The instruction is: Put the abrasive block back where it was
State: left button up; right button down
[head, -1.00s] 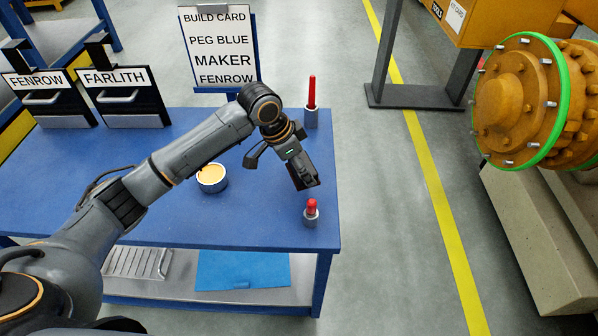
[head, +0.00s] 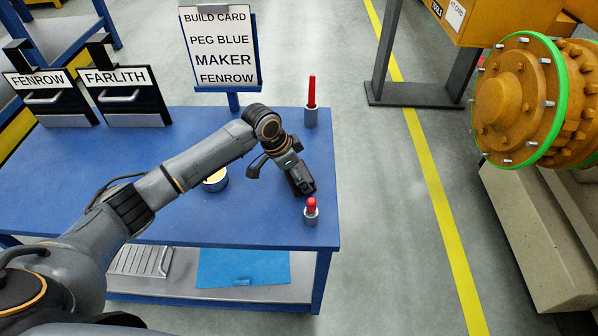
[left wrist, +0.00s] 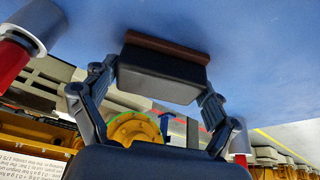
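The abrasive block (left wrist: 160,75) is a dark block with a brown face. It sits between the fingers of my left gripper in the left wrist view, its brown face towards the blue table surface. My left gripper (head: 302,186) is shut on it, low over the right part of the blue table (head: 110,205), just behind the short red peg in a grey holder (head: 311,214). Whether the block touches the table is hard to tell. My right gripper is not in view.
A tall red peg (head: 312,92) stands in a holder at the back right. A round tin (head: 216,182) is partly behind my arm. Boxes labelled FENROW (head: 45,100) and FARLITH (head: 125,98) and a build card (head: 220,45) stand at the back.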

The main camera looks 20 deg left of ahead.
pick_arm(q)
jog(key=shift+o, duration=0.4)
jog(key=shift+r, duration=0.1)
jog(key=shift+a+r, duration=0.1)
jog(key=shift+r, duration=0.2)
jog(key=v, duration=1.1)
jog(key=shift+r+b, duration=0.25)
jog(key=shift+b, duration=0.1)
jog(key=shift+s+f, duration=0.1)
jog(key=shift+s, duration=0.1)
